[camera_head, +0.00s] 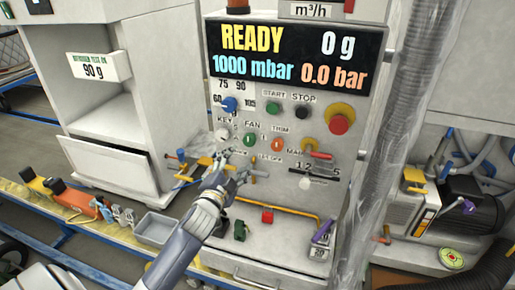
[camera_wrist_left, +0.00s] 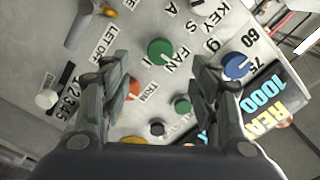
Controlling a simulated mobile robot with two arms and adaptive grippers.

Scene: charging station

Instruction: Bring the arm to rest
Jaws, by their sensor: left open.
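My left gripper (camera_head: 232,172) is in front of the lower part of the control panel (camera_head: 225,185), and my left arm reaches up to it from the bottom of the head view. In the left wrist view the two fingers of my left gripper (camera_wrist_left: 155,66) stand apart with nothing held between them. The green FAN knob (camera_wrist_left: 160,52) shows between the fingertips. Whether a finger touches the panel I cannot tell. My right gripper is in neither view.
The panel's display (camera_head: 290,55) reads READY, 0 g, 1000 mbar and 0.0 bar. A blue knob (camera_head: 229,105) and a red stop button (camera_head: 339,124) sit above the gripper. A grey tray (camera_head: 154,229) lies left of my arm.

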